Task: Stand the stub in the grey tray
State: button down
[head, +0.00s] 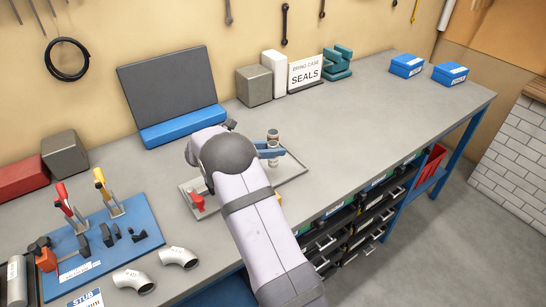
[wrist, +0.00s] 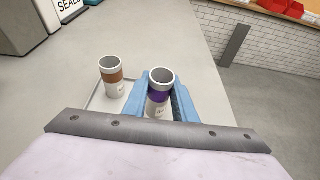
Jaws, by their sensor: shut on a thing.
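My gripper (head: 270,152) is shut on a stub with a purple band (wrist: 159,103), a short pale tube with an open top. It also shows between the blue fingers in the wrist view (wrist: 163,85). The held stub looks upright, over the grey tray (head: 298,177); I cannot tell whether its base touches the tray. In the head view my arm hides part of the tray.
A red piece (head: 198,202) lies at the tray's left end. Two pipe elbows (head: 132,280) (head: 180,257) lie at the front left, beside a blue fixture board (head: 85,255) with upright clamps. A grey block (head: 254,86) and a sign (head: 305,73) stand behind.

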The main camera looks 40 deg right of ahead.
jog(key=shift+f+p, duration=0.5)
jog(key=shift+f, duration=1.5)
jog(key=shift+f, duration=0.1)
jog(key=shift+f, duration=0.15)
jog(key=c, duration=1.5)
grip_release()
jog(key=shift+o, duration=0.2)
